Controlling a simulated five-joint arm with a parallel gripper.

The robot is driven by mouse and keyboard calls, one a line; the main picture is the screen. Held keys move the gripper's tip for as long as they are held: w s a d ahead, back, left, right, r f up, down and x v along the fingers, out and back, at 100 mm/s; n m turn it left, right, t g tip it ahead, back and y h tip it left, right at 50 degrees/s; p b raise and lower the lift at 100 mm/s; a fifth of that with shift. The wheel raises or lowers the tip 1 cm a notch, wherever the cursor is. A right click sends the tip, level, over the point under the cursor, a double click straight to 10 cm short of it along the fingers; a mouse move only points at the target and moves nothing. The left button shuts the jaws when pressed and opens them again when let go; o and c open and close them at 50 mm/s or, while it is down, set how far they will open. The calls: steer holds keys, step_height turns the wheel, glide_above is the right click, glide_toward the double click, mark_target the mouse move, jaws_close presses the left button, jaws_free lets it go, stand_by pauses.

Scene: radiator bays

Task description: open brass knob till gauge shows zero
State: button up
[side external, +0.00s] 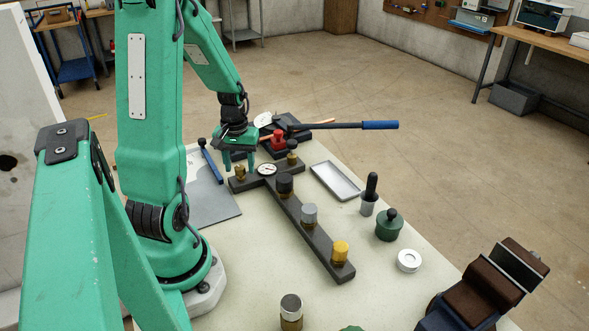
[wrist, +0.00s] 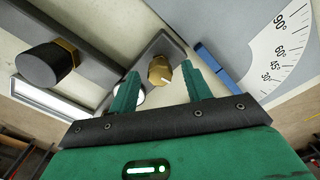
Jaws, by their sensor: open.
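The brass knob (wrist: 160,72) sits on the end of a dark bar, with a white mark on its top, in the wrist view. It also shows in the side view (side external: 240,173), below my gripper (side external: 238,163). My gripper (wrist: 160,76) is open, with one green finger on each side of the knob in the wrist view; I cannot tell whether either finger touches it. The round white gauge (side external: 267,169) lies just right of the knob in the side view, its reading too small to make out. In the wrist view the gauge is mostly hidden behind the left finger.
A dark manifold bar (side external: 318,241) carries a black knob (side external: 285,183), a grey knob (side external: 309,214) and a yellow knob (side external: 341,250). A red part (side external: 278,140) and a blue-handled lever (side external: 380,125) lie behind. A shallow tray (side external: 338,181) stands right of the bar.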

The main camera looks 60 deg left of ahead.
mark_target(240, 167)
steer(key=shift+r, duration=3.75)
steer(key=shift+w+d+r, duration=0.25)
steer(key=shift+d+r, duration=0.05)
steer(key=shift+d, duration=0.15)
steer(key=d+r+m+t, duration=0.2)
steer(key=d+r+m, duration=0.3)
steer(key=d, duration=0.7)
steer(key=d+r+m+t, duration=0.3)
steer(key=d+r+m, duration=0.3)
steer(key=d, duration=0.5)
steer(key=shift+s+d+r+t, duration=0.25)
steer(key=shift+s+d+t, duration=0.05)
steer(key=shift+d, duration=0.05)
steer(key=shift+o, duration=0.4)
